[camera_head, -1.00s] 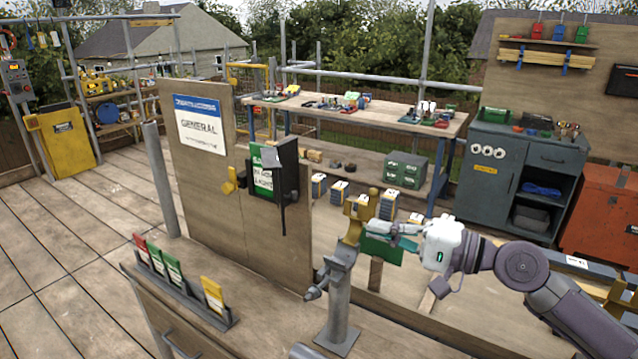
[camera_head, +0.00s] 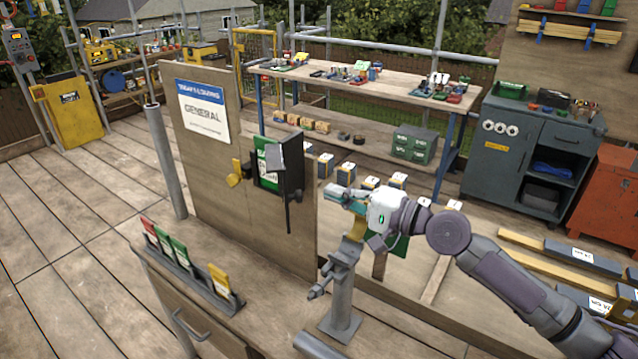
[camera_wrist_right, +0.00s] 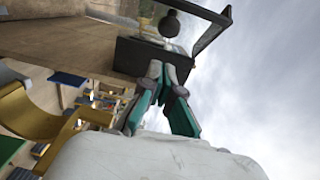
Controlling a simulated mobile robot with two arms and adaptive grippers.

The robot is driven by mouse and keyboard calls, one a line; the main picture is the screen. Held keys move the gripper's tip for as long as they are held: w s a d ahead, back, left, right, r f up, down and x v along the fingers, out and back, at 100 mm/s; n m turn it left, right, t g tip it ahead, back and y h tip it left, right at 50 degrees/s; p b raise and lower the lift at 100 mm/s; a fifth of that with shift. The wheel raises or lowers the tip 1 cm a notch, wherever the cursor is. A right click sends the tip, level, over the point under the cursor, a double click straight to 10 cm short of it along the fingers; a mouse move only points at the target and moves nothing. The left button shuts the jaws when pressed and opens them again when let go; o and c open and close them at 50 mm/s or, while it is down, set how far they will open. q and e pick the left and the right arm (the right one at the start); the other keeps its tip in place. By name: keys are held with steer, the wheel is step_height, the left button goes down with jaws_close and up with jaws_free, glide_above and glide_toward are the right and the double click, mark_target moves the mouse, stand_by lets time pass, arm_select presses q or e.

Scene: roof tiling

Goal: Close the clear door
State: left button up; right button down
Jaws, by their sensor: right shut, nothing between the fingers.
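A dark box (camera_head: 270,165) with a green-and-white card is mounted on the wooden board. Its dark-framed door (camera_head: 292,172) stands out from the board in the head view, looking open. In the right wrist view, the clear door (camera_wrist_right: 224,22) shows at the top, with a dark frame around a see-through pane. The dark box (camera_wrist_right: 140,57) lies beyond my fingertips there. My right gripper (camera_head: 333,194) is shut and empty, to the right of the door. Its teal fingers (camera_wrist_right: 165,72) point towards the box; I cannot tell whether they touch it. My left gripper is out of view.
A grey post with a clamp (camera_head: 343,290) stands in front of my right gripper, close under the wrist. A yellow latch (camera_head: 236,174) is left of the box. A rack of coloured cards (camera_head: 190,265) sits on the front bench. A shelf table (camera_head: 330,75) stands behind.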

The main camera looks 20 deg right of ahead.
mark_target(285, 188)
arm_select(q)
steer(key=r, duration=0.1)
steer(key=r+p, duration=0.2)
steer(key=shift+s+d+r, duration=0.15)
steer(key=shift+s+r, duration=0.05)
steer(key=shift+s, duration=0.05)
arm_select(e)
steer(key=a, duration=0.3)
steer(key=shift+a+f, duration=0.1)
steer(key=shift+a, duration=0.25)
